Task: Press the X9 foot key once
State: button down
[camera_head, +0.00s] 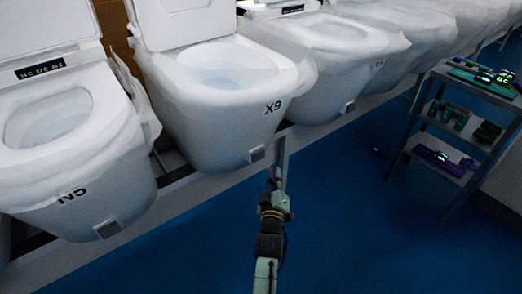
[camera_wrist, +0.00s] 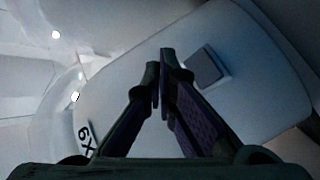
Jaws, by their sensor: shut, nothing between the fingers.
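The toilet marked X9 (camera_head: 225,95) stands in the row, left of centre in the head view, with its lid up. Its foot key (camera_head: 256,153) is a small grey square low on the front face. In the wrist view the same key (camera_wrist: 204,67) is a dark grey square on a pale mount, just right of my fingertips. My gripper (camera_head: 273,180) is shut and empty, below and slightly right of the key. In the wrist view my gripper's fingertips (camera_wrist: 164,62) point at the toilet's front beside the key. I cannot tell whether they touch the surface.
Toilet N5 (camera_head: 65,135) stands on the left with its own key (camera_head: 108,229). Another toilet (camera_head: 330,50) with a key (camera_head: 348,107) stands to the right. A metal rail (camera_head: 185,190) runs under the row. A shelf cart (camera_head: 440,140) stands at right. The blue floor (camera_head: 340,220) is clear.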

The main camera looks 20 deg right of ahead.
aim_at(258, 155)
jog(key=shift+s+d+f+g+h, duration=0.2)
jog(key=shift+s+d+f, duration=0.1)
jog(key=shift+d+f, duration=0.3)
jog(key=shift+s+d+f+g+h, duration=0.1)
jog(key=shift+s+d+f+h, duration=0.15)
jog(key=shift+d+f, duration=0.3)
jog(key=w+a+b, duration=0.3)
jog(key=w+b, duration=0.5)
jog(key=b, duration=0.2)
jog(key=shift+w, duration=0.15)
jog(key=shift+w+a, duration=0.1)
dwell(0.7)
jog(key=shift+w+a+b, duration=0.1)
jog(key=shift+w+b, duration=0.2)
jog(key=shift+b, duration=0.15)
